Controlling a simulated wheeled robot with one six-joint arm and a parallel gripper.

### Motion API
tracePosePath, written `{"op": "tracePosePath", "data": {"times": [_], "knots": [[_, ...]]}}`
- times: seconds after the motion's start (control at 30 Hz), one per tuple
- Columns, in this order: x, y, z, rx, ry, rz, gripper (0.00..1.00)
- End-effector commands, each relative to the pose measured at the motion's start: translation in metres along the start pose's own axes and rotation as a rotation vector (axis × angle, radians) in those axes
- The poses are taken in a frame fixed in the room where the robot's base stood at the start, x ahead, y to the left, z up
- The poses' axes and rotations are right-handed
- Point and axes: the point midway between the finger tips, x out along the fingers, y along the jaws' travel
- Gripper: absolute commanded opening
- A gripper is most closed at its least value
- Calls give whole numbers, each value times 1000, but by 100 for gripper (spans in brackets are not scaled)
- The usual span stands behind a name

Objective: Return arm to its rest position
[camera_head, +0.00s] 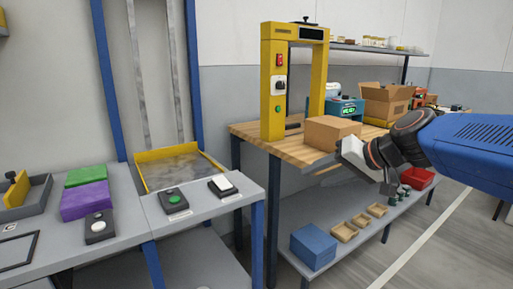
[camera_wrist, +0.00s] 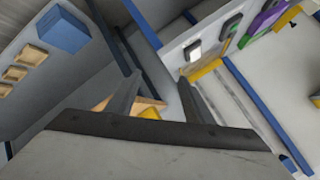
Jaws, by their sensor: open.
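My arm reaches in from the right edge of the head view, with a blue link and a dark wrist. My gripper (camera_head: 362,164) is in front of the wooden bench (camera_head: 262,137), beside a cardboard box (camera_head: 328,132); I cannot tell how close it is to the box. In the wrist view my gripper (camera_wrist: 157,84) shows two dark fingers spread apart, with nothing held between them. Part of the bench and something yellow show behind the fingers.
A yellow frame (camera_head: 272,85) stands on the bench. A blue box (camera_head: 313,246) and several small trays lie on the shelf below, near a red bin (camera_head: 417,178). A grey table with push buttons (camera_head: 174,197) stands at left. The floor at lower right is clear.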

Motion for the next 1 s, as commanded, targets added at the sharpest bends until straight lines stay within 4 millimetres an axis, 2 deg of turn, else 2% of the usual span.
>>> {"op": "tracePosePath", "data": {"times": [0.03,0.1,0.3,0.4,0.5,0.6,0.7,1.0], "knots": [[-7,10,28,-21,-32,44,47],[-15,27,64,-47,-76,114,47],[-43,86,158,-117,-181,327,47],[-58,116,194,-148,-216,430,47],[-71,141,221,-174,-239,516,47],[-81,158,237,-191,-250,576,47],[-86,166,245,-201,-255,607,47],[-87,169,247,-203,-257,616,47]]}}
